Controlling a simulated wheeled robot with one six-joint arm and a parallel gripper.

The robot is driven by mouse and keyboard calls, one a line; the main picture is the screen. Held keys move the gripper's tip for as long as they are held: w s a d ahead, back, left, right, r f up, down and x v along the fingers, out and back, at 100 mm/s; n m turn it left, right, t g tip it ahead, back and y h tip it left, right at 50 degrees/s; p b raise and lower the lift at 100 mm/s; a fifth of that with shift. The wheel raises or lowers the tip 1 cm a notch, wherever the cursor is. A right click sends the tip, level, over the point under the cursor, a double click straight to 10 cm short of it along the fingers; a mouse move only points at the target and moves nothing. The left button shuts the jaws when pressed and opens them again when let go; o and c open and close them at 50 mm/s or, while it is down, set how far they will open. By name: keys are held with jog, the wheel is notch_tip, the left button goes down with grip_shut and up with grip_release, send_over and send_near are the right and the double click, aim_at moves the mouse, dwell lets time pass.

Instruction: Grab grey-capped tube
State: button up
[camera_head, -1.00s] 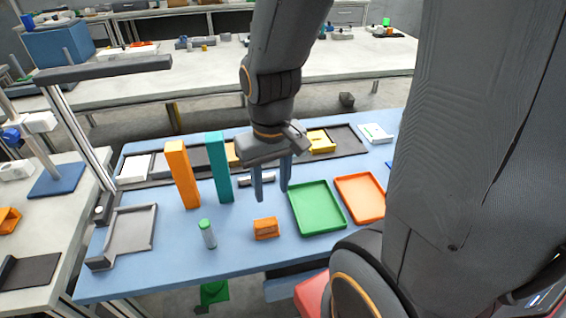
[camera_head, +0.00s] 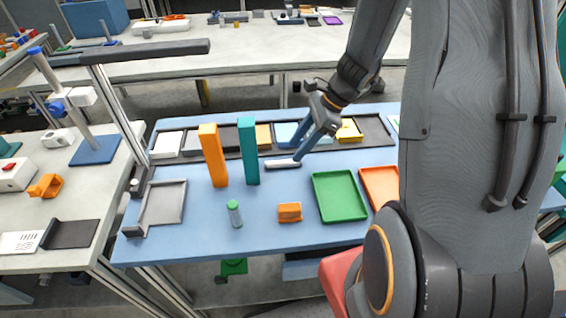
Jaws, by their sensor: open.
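A pale tube with a dark grey end (camera_head: 283,164) lies on its side on the blue table, right of the teal block. It looks like the grey-capped tube, though the cap is too small to see clearly. My gripper (camera_head: 301,155) reaches down and left, with its fingertips at or just above the tube's right end. I cannot tell whether they touch it. The gripper is open, seen nearly side-on, so the gap between its fingers is hard to see. Another tube, with a green cap (camera_head: 235,213), stands upright nearer the front.
A tall orange block (camera_head: 214,155) and a tall teal block (camera_head: 249,151) stand left of the lying tube. A green tray (camera_head: 340,196), an orange tray (camera_head: 380,187) and a small orange block (camera_head: 290,212) are nearer the front. A dark rack (camera_head: 375,132) runs along the back.

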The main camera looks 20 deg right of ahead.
aim_at(286, 161)
jog(key=x, duration=0.2)
jog(key=p+x, duration=0.1)
jog(key=x, duration=0.1)
jog(key=shift+a+r, duration=0.15)
jog(key=shift+a, duration=0.25)
jog(key=shift+a+f, duration=0.25)
jog(key=shift+f, duration=0.35)
jog(key=shift+f, duration=0.1)
grip_shut()
